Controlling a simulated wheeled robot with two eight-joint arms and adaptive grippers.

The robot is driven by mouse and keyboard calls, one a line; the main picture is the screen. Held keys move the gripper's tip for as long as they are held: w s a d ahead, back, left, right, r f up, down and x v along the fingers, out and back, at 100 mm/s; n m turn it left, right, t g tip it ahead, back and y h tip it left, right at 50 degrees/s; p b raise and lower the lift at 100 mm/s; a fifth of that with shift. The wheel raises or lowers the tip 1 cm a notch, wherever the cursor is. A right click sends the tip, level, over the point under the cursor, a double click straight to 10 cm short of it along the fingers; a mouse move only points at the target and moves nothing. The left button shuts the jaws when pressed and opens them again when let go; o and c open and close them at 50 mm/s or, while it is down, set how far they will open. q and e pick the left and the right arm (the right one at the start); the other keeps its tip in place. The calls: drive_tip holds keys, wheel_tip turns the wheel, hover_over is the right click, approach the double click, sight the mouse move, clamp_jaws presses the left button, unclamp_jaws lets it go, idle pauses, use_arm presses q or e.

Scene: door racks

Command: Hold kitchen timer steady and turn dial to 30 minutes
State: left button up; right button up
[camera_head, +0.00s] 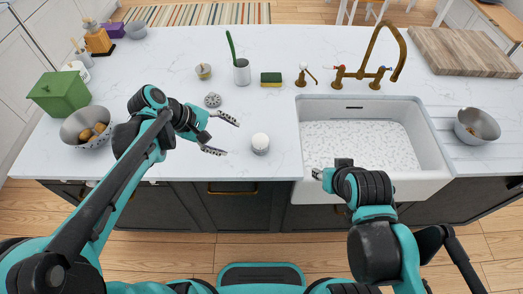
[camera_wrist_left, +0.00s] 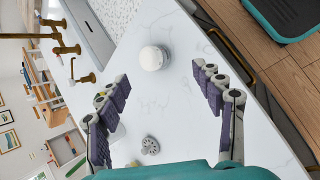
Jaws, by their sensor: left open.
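A small round object with a white domed top and grey base (camera_head: 260,143), which looks like the kitchen timer, stands upright near the counter's front edge, left of the sink. It also shows in the left wrist view (camera_wrist_left: 152,58), beyond the fingertips; its dial marks are too small to read. My left gripper (camera_head: 221,135) is open and empty, its fingers pointing toward the timer from the left, not touching it. In the left wrist view the spread fingers (camera_wrist_left: 163,88) have bare counter between them. My right gripper (camera_head: 317,174) is at the sink's front left corner; its jaws are unclear.
A grey knobbed disc (camera_head: 212,99) lies behind my left gripper. A cup with a green utensil (camera_head: 241,72), a sponge (camera_head: 271,79) and a small yellowish pot (camera_head: 203,71) stand farther back. The white sink (camera_head: 440,150) is at right. Counter around the timer is clear.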

use_arm(q)
drive_tip(key=w+d+f+n+g+h+b, duration=0.1)
drive_tip(key=w+f+n+h+b, duration=0.25)
drive_tip(key=w+f, duration=0.25)
drive_tip(key=n+g+h+b, duration=0.2)
drive_tip(key=n+h+b, duration=0.2)
drive_tip(key=b, duration=0.2)
approach(257, 144)
drive_tip(key=w+f, duration=0.2)
drive_tip(key=f, duration=0.1)
drive_tip(key=shift+w+f+m, duration=0.1)
drive_tip(key=shift+m, duration=0.15)
drive_tip(key=shift+d+f, duration=0.15)
drive_tip(key=shift+d, duration=0.1)
drive_tip(key=b+x, duration=0.2)
drive_tip(key=x, duration=0.7)
drive_tip(key=shift+d, duration=0.25)
